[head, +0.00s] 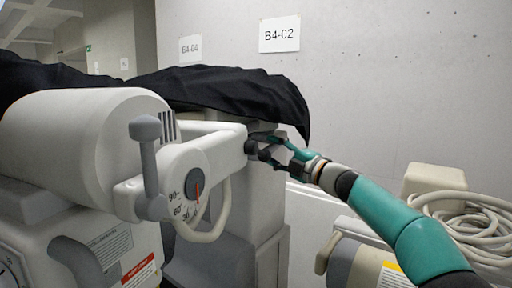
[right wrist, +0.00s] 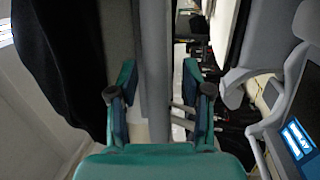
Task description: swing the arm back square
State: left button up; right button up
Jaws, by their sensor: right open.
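A pale swing arm (head: 225,143) reaches right from a large white cylindrical head (head: 85,135) on a cart. Beside it, a grey lever (head: 149,165) stands nearly upright with its knob on top. A dial (head: 190,187) below the arm carries angle marks, 90 and 60 among them, and a red pointer line. My right gripper (head: 263,147) is at the arm's right end with its fingers apart. In the right wrist view, a grey upright bar (right wrist: 155,65) lies between the open fingers (right wrist: 160,90); contact cannot be told. My left gripper is out of view.
A black cover (head: 225,88) drapes over the equipment behind the arm. A curved pale handle (head: 207,236) hangs below the dial. Another cart with coiled pale hose (head: 475,222) stands at right, under my right arm. A concrete wall closes off the back.

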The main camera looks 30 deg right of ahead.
jog(key=shift+w+a+r, duration=0.15)
jog(key=shift+w+r, duration=0.05)
jog(key=shift+w, duration=0.25)
jog(key=shift+a, duration=0.1)
grip_shut()
